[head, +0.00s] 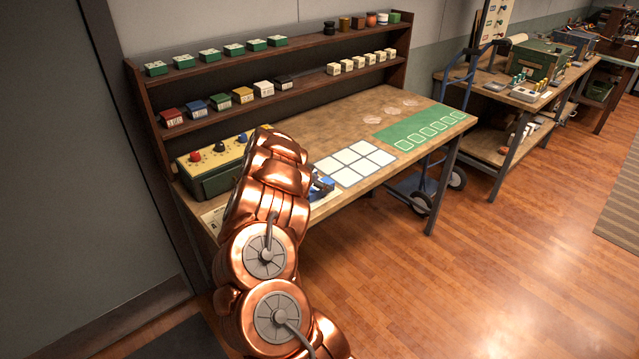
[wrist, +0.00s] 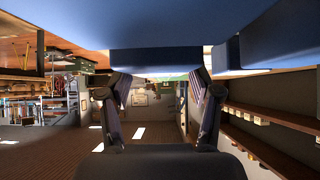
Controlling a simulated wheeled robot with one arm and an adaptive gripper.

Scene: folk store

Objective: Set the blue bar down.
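The blue bar (wrist: 156,60) fills the top of the wrist view, very close to the camera. A narrower block of it sits between the two fingertips of my gripper (wrist: 157,82). The fingers stand apart, and their tips meet the sides of this block, so my gripper looks shut on it. In the head view my arm hides most of the gripper. A small piece of blue (head: 323,186) shows at the arm's right edge, low over the workbench (head: 345,122). I cannot tell whether the bar touches the bench.
A white-celled grid (head: 355,163) lies just right of my arm, and a green mat (head: 422,130) farther right. A green control box (head: 212,170) stands left of the arm. Shelves (head: 300,98) with small colored boxes rise behind. The bench between grid and shelves is clear.

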